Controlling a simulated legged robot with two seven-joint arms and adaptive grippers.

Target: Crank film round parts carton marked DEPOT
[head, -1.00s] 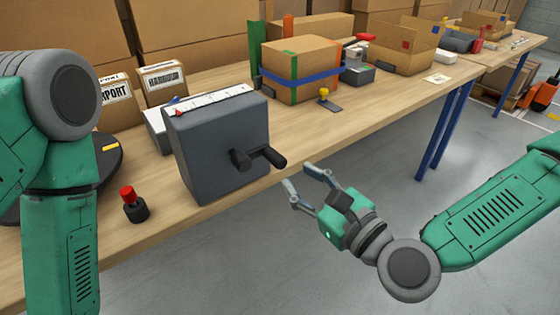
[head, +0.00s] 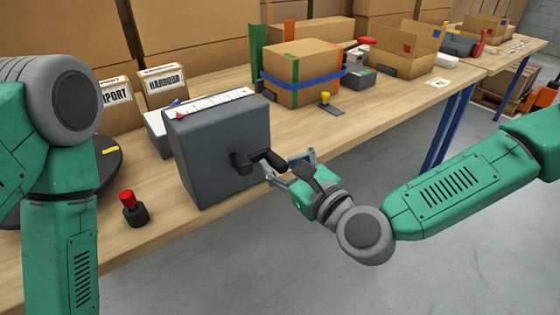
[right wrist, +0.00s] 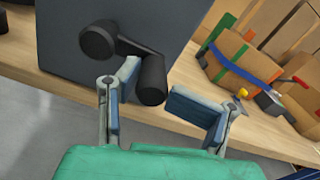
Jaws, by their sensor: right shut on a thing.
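The grey crank box (head: 215,150) stands on the bench, with a scale and a red pointer on top. Its black crank arm and handle (head: 274,160) stick out from the front face, handle to the right. My right gripper (head: 287,167) is shut on the crank handle; in the right wrist view the handle (right wrist: 152,84) lies between its fingers. A dark turntable (head: 110,168) with a yellow mark is partly hidden behind my left arm. I cannot read DEPOT anywhere. My left gripper is out of view.
A red-topped button (head: 130,202) stands at the bench's front edge. A carton with a blue band (head: 298,75) sits further right, near a small yellow-knobbed item (head: 326,100). Open cartons (head: 402,52) lie beyond. The floor in front of the bench is clear.

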